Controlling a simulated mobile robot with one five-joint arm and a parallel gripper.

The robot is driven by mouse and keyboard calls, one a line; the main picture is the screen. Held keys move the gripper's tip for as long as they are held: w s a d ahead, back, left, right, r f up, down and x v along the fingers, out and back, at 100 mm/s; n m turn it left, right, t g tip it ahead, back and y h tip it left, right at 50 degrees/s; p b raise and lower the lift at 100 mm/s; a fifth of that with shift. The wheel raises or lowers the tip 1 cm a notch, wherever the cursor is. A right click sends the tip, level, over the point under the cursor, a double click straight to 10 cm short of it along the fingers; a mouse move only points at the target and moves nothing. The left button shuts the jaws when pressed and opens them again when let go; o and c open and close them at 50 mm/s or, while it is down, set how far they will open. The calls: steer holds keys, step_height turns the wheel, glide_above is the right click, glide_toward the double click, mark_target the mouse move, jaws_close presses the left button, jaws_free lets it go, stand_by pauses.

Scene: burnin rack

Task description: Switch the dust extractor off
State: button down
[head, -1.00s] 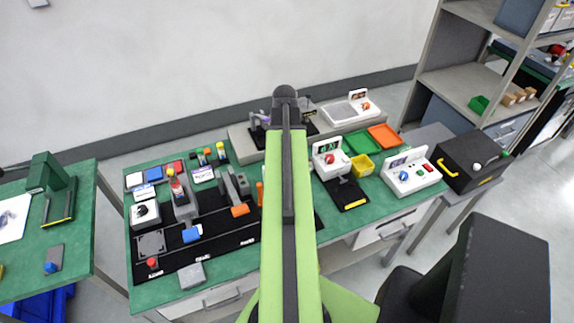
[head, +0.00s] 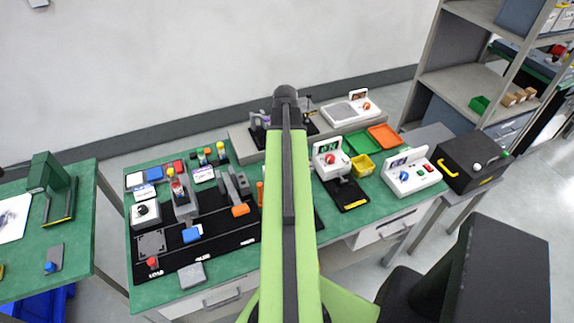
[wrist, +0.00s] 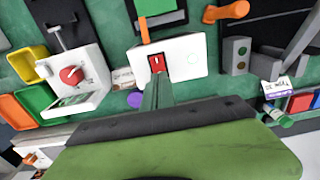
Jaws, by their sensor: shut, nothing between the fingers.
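In the wrist view a white box (wrist: 185,53) carries a red rocker switch (wrist: 156,64) in a dark frame and a faint round mark. A small label (wrist: 123,78) lies beside it, its print too small to read, so I cannot confirm that this is the dust extractor. My gripper (wrist: 157,80) is shut and empty, its tip just below the switch in the picture. I cannot tell whether it touches. In the head view my arm hides the gripper and this box.
A white unit with a red knob (wrist: 71,75) stands left in the wrist view. A purple round part (wrist: 134,99) is near my fingers. In the head view, a white control box (head: 411,172) and a black case (head: 469,162) stand at the bench's right. An orange-ended lever (head: 240,210) stands left of my arm.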

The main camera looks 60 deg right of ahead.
steer(key=shift+f+b, duration=0.85)
steer(key=shift+f, duration=0.05)
stand_by(0.3)
step_height(320, 180, up, 7)
steer(key=p, duration=0.7)
steer(key=shift+r, duration=0.1)
